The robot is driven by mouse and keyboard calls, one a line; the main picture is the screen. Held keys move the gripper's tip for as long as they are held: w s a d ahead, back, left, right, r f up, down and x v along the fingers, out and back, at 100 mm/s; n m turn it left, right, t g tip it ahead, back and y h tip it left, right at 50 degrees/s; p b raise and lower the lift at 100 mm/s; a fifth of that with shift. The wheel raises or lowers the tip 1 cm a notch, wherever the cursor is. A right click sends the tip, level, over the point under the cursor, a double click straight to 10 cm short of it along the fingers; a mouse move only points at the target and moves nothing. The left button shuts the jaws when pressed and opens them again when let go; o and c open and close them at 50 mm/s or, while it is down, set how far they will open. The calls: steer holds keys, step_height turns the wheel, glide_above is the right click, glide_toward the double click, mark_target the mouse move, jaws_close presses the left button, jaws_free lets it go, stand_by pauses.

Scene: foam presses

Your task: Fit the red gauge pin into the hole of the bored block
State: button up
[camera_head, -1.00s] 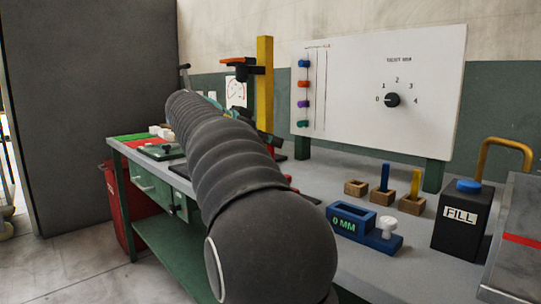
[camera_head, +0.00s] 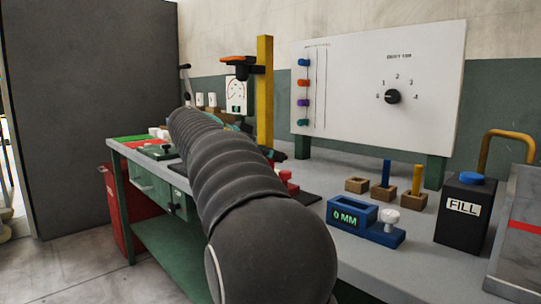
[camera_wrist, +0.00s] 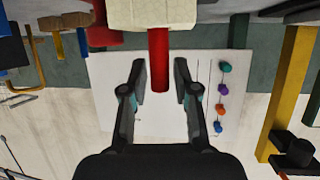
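My gripper (camera_wrist: 161,80) is open in the wrist view, which is upside down. A red pin (camera_wrist: 158,50) reaches between its two fingertips, with a gap on both sides. The pin's other end meets a cream block (camera_wrist: 155,14) at the picture's top edge. Three small wooden blocks stand on the bench: a left one (camera_head: 356,185) with no pin, a middle one with a blue pin (camera_head: 386,172), and a right one with a yellow pin (camera_head: 417,179). I cannot tell a bore in the left block.
A blue gauge (camera_head: 350,213) reading 0 MM and a black FILL box (camera_head: 462,210) stand at the right. Red parts (camera_head: 290,184) show beside my arm. A white panel (camera_head: 375,90) stands behind, with a yellow post (camera_head: 265,100) to its left.

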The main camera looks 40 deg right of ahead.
steer(key=shift+r, duration=0.1)
steer(key=shift+r+p, duration=0.2)
steer(key=shift+p, duration=0.15)
steer(key=v, duration=1.1)
steer(key=shift+a+r, duration=0.15)
steer(key=shift+a, duration=0.25)
steer(key=s+a+f+n+t+y, duration=0.2)
steer(key=s+a+f+n+y, duration=0.2)
steer(key=f, duration=0.7)
steer(key=s+a+f+n+t+y, duration=0.2)
steer(key=s+a+f+n+y, duration=0.3)
steer(key=s+a+f+n, duration=0.3)
steer(key=s+a+f+n+t+y, duration=0.2)
steer(key=s+a+f+n+y, duration=0.2)
steer(key=f, duration=1)
steer(key=s+a+n, duration=0.2)
steer(key=s+a, duration=0.2)
steer(key=s, duration=0.2)
steer(key=shift+s+a+n+t+y, duration=0.2)
steer(key=shift+n+t+y, duration=0.1)
steer(key=shift+n, duration=0.1)
